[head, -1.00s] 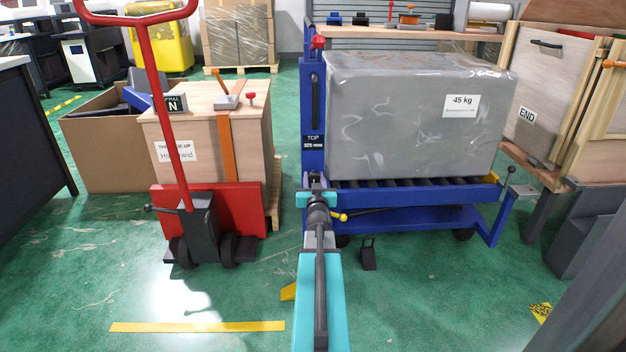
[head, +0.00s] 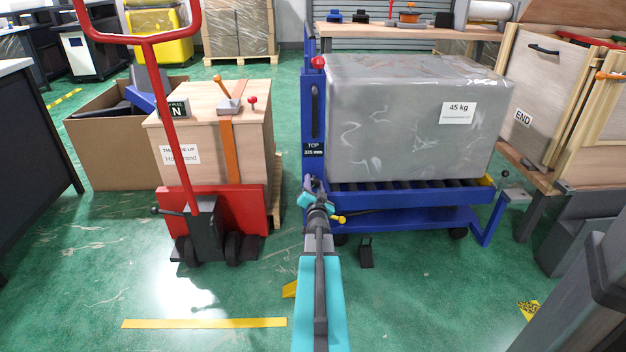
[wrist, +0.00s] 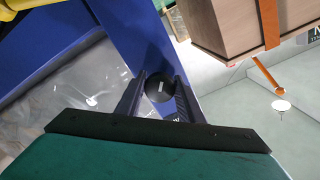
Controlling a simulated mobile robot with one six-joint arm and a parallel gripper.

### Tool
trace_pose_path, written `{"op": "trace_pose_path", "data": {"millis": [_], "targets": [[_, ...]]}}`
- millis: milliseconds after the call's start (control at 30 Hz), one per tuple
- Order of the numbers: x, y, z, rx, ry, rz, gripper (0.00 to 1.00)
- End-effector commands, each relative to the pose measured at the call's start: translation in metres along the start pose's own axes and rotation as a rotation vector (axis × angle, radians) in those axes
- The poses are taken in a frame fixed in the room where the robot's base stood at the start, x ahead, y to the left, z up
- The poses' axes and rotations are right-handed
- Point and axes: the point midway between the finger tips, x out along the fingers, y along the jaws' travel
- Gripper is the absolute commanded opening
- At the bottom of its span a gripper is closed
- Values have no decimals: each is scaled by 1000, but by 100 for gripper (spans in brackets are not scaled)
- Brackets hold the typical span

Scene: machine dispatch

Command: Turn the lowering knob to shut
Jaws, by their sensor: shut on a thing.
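The lowering knob (wrist: 159,90) is a round black knob with a small pale mark, on the blue post of the lift cart in the wrist view. My gripper (wrist: 158,84) has one dark finger on each side of it and is shut on it. In the head view my gripper (head: 311,187) is at the lower part of the blue post (head: 313,115), below a label reading TOP, and hides the knob. The turquoise wrist part is tilted. I cannot tell how far the knob is turned.
The blue lift cart (head: 410,218) carries a grey wrapped block (head: 410,125) marked 45 kg. A yellow-tipped lever (head: 338,219) is right of my wrist. A red pallet truck (head: 235,215) with a wooden crate (head: 185,135) stands left. Green floor (head: 90,270) is open at front left.

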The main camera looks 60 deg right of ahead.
Motion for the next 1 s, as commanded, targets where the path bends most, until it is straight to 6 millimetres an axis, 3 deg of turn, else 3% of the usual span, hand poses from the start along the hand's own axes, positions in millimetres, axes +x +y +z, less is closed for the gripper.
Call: {"op": "trace_pose_path", "data": {"millis": [33,1000], "targets": [[2,0,-6,42,4,4,12],[1,1,-5,874,7,2,12]]}}
